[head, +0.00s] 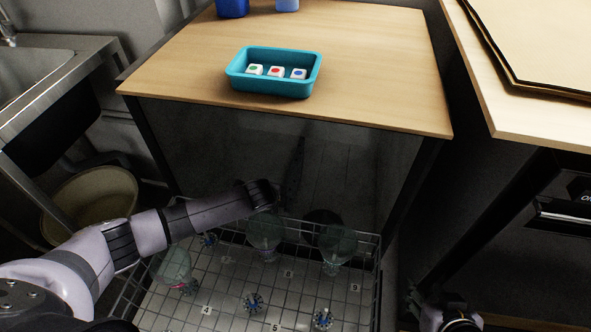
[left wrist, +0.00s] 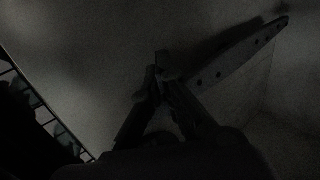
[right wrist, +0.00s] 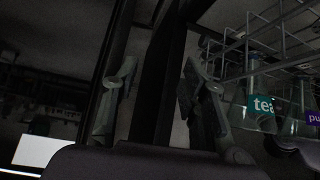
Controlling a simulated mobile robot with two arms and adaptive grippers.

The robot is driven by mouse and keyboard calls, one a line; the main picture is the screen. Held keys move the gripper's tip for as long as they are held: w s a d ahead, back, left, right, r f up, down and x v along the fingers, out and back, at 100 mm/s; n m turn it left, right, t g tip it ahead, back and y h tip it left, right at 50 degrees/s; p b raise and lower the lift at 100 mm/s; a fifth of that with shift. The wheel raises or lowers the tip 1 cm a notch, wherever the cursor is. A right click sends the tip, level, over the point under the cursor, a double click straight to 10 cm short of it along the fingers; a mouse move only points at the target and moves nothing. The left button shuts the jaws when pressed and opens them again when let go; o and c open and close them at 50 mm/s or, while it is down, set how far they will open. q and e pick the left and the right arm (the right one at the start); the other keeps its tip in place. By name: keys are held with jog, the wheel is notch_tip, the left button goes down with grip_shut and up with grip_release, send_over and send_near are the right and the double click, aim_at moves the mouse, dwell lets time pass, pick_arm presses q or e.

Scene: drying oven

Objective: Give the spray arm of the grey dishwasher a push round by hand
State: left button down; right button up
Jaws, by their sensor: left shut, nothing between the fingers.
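The spray arm (left wrist: 238,57) is a long dark bar with a row of small holes, inside the dim dishwasher. It also shows as a narrow dark strip in the head view (head: 293,172). My left gripper (left wrist: 155,80) is shut and empty at the near end of the spray arm. I cannot tell whether its tips touch the bar. In the head view my left arm reaches over the pulled-out rack (head: 379,285) into the dishwasher, and its fingers are lost in the dark. My right gripper (right wrist: 162,82) is open, low beside the rack's right side, with a dark post showing between its fingers.
A teal tray (head: 273,88) with three white blocks sits on the wooden counter (head: 370,50) above. A sink (head: 40,70) is at left; a tan basin (head: 90,205) stands below it.

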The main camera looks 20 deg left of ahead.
pick_arm(q)
jog(key=shift+s+d, duration=0.15)
jog(key=shift+d, duration=0.6)
pick_arm(e)
jog(key=s+f, duration=0.1)
jog(key=s+d+g, duration=0.1)
jog(key=shift+s+d+f+g+h, duration=0.15)
jog(key=shift+s+f+g+h, duration=0.15)
jog(key=shift+s+f, duration=0.1)
pick_arm(q)
jog(key=shift+p, duration=0.3)
pick_arm(e)
jog(key=shift+r, duration=0.1)
